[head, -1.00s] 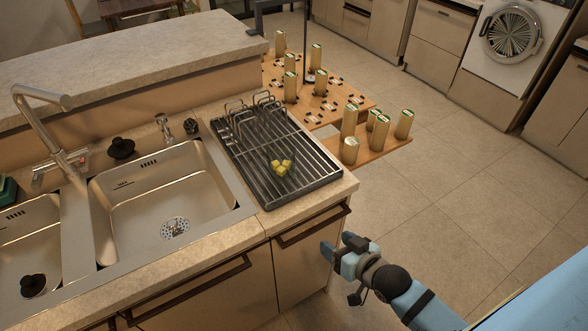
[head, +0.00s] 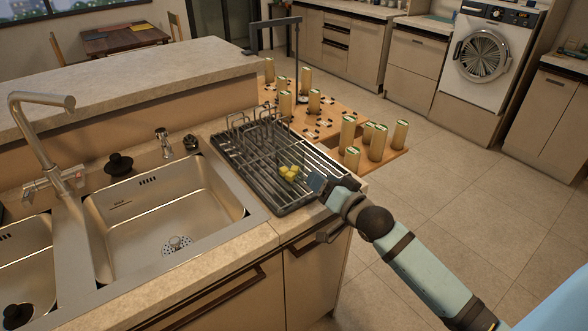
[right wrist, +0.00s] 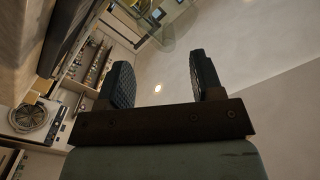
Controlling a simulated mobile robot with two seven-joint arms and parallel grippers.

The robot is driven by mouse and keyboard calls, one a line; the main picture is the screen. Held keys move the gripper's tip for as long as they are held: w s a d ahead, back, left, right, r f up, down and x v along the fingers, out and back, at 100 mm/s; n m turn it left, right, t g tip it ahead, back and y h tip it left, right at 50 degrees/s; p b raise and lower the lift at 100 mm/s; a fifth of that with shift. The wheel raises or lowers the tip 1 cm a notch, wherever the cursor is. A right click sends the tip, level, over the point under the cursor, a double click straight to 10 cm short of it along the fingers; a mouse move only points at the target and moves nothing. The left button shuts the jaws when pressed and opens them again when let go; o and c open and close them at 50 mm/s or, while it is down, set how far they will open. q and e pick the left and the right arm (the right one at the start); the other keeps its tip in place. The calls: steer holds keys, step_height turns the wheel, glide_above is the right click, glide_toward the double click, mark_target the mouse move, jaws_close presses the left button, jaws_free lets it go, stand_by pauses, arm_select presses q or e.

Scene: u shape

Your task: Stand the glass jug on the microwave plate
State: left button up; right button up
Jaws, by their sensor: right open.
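The glass jug is hard to make out in the head view; a faint clear shape (head: 287,168) around yellow pieces (head: 289,173) on the dark drying rack may be it. In the right wrist view a clear, curved glass edge (right wrist: 167,42) shows at the top, beyond the fingertips. My right gripper (head: 317,183) is at the rack's right edge, just right of the yellow pieces. In the right wrist view its fingers (right wrist: 158,78) are apart with nothing between them. I cannot make out the microwave plate. My left gripper is not in view.
The drying rack (head: 252,168) has wire holders at its back. A steel sink (head: 140,225) and tap (head: 40,130) are to its left. A low wooden board (head: 330,122) with several gold cylinders stands behind. Open floor (head: 450,190) lies to the right.

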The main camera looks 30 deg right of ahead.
mark_target(296, 169)
steer(key=w, duration=0.5)
steer(key=shift+w+a, duration=0.1)
steer(key=shift+a, duration=0.3)
steer(key=shift+r, duration=0.1)
jaws_close()
